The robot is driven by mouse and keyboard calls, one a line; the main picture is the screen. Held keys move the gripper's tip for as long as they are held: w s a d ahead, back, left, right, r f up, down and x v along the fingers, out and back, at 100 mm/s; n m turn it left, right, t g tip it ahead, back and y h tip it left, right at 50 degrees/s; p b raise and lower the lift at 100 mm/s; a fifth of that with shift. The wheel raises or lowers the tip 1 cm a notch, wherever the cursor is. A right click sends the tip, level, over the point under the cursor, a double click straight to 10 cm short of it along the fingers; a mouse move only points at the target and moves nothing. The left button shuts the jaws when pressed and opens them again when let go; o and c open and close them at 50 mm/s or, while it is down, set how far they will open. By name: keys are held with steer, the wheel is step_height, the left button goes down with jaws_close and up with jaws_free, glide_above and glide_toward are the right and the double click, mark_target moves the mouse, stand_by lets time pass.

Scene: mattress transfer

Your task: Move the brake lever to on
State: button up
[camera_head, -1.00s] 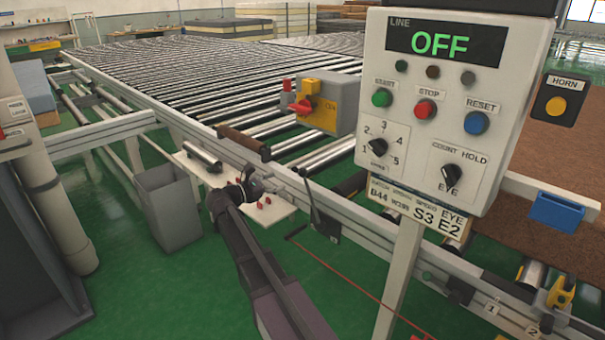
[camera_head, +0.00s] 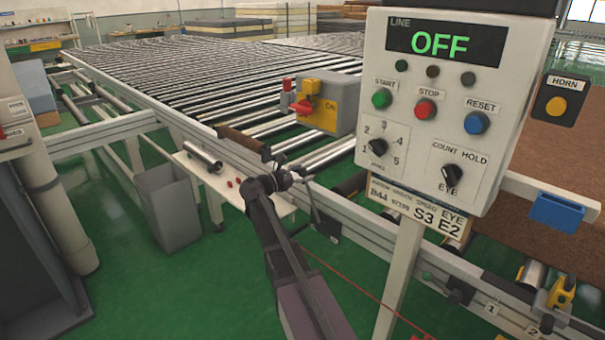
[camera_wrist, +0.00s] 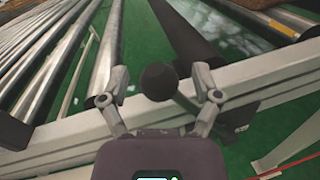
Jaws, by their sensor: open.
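The brake lever (camera_head: 314,203) is a thin dark lever on the conveyor's side rail, left of the control panel's post. In the wrist view its round black knob (camera_wrist: 158,82) sits between my two fingers, with a gap on each side. Its shaft runs from the knob towards the lower right, and its base is partly hidden by my right finger. My gripper (camera_wrist: 160,86) is open around the knob; in the head view my gripper (camera_head: 285,181) is by the rail at the lever's upper end. No lever label is readable.
The control panel (camera_head: 455,125) reads OFF and stands to the right on a white post. A yellow and grey box (camera_head: 335,108) with a red switch sits above the rollers. A white shelf (camera_head: 225,185) with a metal tube and a grey bin (camera_head: 170,208) are to the left.

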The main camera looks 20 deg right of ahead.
steer(key=shift+a, duration=0.15)
jaws_close()
steer(key=shift+s, duration=0.1)
